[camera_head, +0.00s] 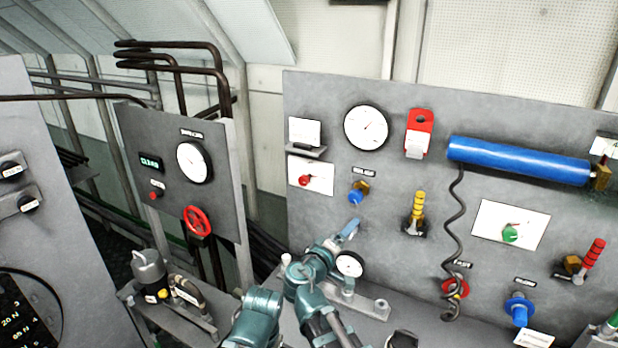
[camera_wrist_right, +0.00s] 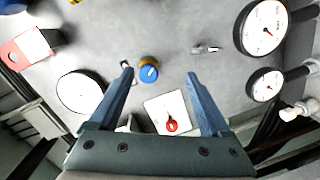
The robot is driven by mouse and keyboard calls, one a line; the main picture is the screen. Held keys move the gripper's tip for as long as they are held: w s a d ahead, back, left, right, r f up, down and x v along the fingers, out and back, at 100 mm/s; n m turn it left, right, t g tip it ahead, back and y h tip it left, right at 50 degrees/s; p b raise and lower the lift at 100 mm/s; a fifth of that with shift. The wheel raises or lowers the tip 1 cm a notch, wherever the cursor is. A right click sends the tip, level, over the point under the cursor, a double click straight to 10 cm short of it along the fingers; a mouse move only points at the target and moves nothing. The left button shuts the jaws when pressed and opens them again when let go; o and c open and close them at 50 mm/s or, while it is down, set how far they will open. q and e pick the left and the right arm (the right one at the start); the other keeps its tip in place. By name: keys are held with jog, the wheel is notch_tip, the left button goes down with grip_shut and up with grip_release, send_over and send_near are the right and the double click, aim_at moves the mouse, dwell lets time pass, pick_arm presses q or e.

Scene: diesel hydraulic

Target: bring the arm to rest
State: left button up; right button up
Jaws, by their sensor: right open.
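My right gripper (camera_head: 348,231) is in front of the large grey panel (camera_head: 400,95), below a blue knob with a brass fitting (camera_head: 357,192). In the right wrist view, the two blue fingers of my right gripper (camera_wrist_right: 160,78) are spread apart with nothing held between them. The blue knob (camera_wrist_right: 149,70) shows in the gap near the fingertips, on the panel behind. I see no contact, though the exact distance is unclear. My teal right arm (camera_head: 305,285) rises from the bottom edge. My left gripper does not show.
The panel carries a large gauge (camera_head: 366,127), a red tag (camera_head: 418,132), a red knob (camera_head: 305,180), a yellow handle (camera_head: 416,210) and a blue cylinder (camera_head: 520,160). A small gauge (camera_head: 348,264) stands close to my right gripper. A red handwheel (camera_head: 198,221) is farther left.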

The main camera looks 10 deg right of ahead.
jog(key=s+d+f+m+g+y, duration=0.25)
jog(key=s+f+g, duration=0.3)
jog(key=f, duration=0.35)
jog(key=s+d+f+m+g+y, duration=0.25)
jog(key=s+f+g+y, duration=0.2)
jog(key=s+f, duration=0.3)
pick_arm(q)
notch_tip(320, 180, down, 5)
jog(key=b, duration=0.5)
pick_arm(e)
jog(key=s+a+f+n+g+y, duration=0.1)
jog(key=s+a+f, duration=0.3)
jog(key=a, duration=0.4)
jog(key=s+a+f+n+g+y, duration=0.1)
jog(key=s+a+f+n+g, duration=0.1)
jog(key=s+a, duration=0.3)
jog(key=a+f, duration=0.1)
jog(key=a, duration=0.2)
jog(key=shift+s+f, duration=0.3)
jog(key=shift+f, duration=0.1)
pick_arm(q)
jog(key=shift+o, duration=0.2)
